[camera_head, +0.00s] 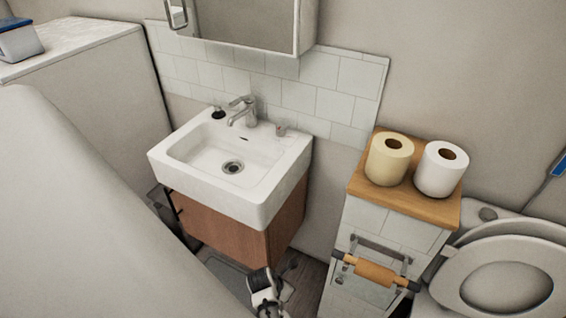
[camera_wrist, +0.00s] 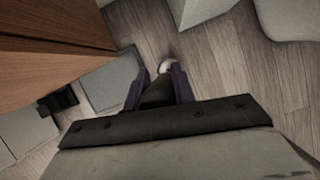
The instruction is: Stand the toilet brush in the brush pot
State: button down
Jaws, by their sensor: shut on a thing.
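My gripper (camera_wrist: 160,82) is low over the floor in the wrist view, its two dark purple fingers close on either side of a dark piece with a pale rounded end (camera_wrist: 167,68). I take this to be the toilet brush, seen almost end-on; most of it is hidden and its tilt is unclear. In the head view, my gripper (camera_head: 264,288) shows small at the bottom edge, in front of the vanity and left of the tiled stand. I cannot make out the brush pot in either view.
The white sink (camera_head: 285,165) sits on a wooden vanity (camera_head: 222,222). Right of it, a tiled stand (camera_head: 392,226) carries two paper rolls (camera_head: 388,162); the toilet (camera_head: 460,285) is further right. The wrist view shows grey floor planks (camera_wrist: 215,75) and a black item (camera_wrist: 60,99) beside the vanity.

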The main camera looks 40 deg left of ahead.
notch_tip(320, 180, down, 11)
jog(key=b, duration=0.5)
jog(key=shift+s, duration=0.2)
dwell(0.5)
jog(key=shift+d, duration=0.1)
jog(key=c, duration=1.1)
grip_release()
jog(key=v, duration=1.4)
jog(key=shift+w+r, duration=0.25)
jog(key=shift+r, duration=0.2)
